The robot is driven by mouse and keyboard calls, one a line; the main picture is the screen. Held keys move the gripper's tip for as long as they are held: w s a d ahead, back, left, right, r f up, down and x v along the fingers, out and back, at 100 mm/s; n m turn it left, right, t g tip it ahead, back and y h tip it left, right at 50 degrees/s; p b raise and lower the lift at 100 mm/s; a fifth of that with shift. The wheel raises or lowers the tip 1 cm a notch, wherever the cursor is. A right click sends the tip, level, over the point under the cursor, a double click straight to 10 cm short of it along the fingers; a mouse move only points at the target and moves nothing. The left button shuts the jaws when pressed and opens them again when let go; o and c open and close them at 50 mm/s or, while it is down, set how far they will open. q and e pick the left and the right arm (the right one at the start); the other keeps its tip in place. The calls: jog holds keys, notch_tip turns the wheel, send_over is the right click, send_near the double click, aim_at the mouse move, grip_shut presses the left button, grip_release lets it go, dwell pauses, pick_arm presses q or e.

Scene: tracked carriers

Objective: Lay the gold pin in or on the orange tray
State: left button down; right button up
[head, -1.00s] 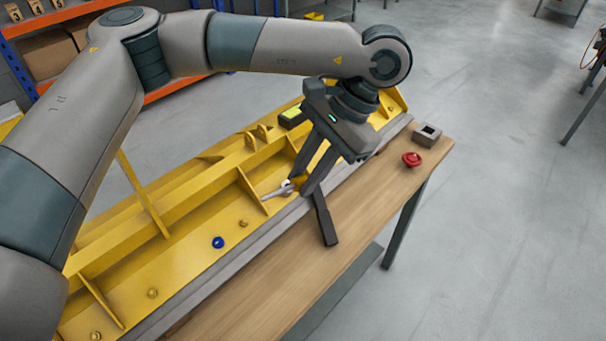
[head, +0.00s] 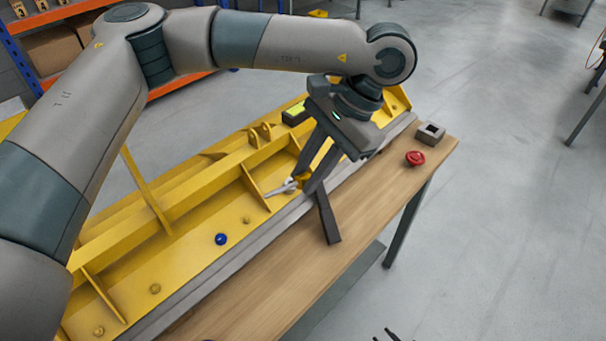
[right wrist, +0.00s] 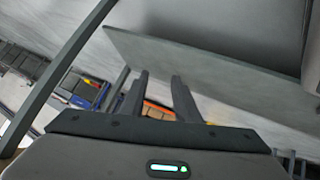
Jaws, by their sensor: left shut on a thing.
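My left gripper (head: 303,182) is low over the front edge of the yellow beam. It is shut on a small gold piece (head: 302,178), which looks like the gold pin; the fingers hide much of it. A silver, wrench-like thing (head: 282,189) shows just left of the fingertips; I cannot tell whether it touches them. My right gripper (right wrist: 159,82) shows in the right wrist view with its fingers apart and nothing between them. I cannot make out an orange tray in either view.
The long yellow ribbed beam (head: 190,222) lies along the wooden table (head: 300,270). A blue knob (head: 221,239) and gold bolts (head: 155,289) sit on it. A dark bar (head: 328,220), a red knob (head: 415,158) and a grey square block (head: 431,133) are on the table.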

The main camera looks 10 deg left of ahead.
jog(key=w+a+r+n+g+y, duration=0.1)
jog(key=w+a+r+n+y, duration=0.25)
jog(key=r, duration=0.35)
jog(key=w+a+r+n+g+y, duration=0.1)
jog(key=w+a+r+n+y, duration=0.1)
jog(key=a+r+n, duration=0.3)
jog(key=w+a+r+n+y, duration=0.1)
jog(key=w+r+n+y, duration=0.2)
jog(key=r, duration=0.5)
jog(key=s+a+r+m+g+h, duration=0.35)
jog(key=s+r+m+g, duration=0.25)
jog(key=s+r+m, duration=0.45)
jog(key=s+a+r+m+g+h, duration=0.2)
jog(key=s+r+m+g+h, duration=0.2)
jog(key=s+r+m+g, duration=0.6)
jog(key=s+a+r+m+g+h, duration=0.2)
jog(key=s+r+m+g+h, duration=0.15)
jog(key=s+r+m, duration=0.75)
jog(key=w+a+r+t+y, duration=0.1)
jog(key=w+a+r+t, duration=0.3)
jog(key=w+r+t, duration=0.5)
jog(key=w+a+r+t+y, duration=0.1)
jog(key=w+a+r+t, duration=0.4)
jog(key=w+r+t, duration=0.4)
notch_tip(320, 180, up, 7)
jog(key=shift+w+r+y, duration=0.1)
jog(key=shift+w+y, duration=0.05)
jog(key=shift+y, duration=0.2)
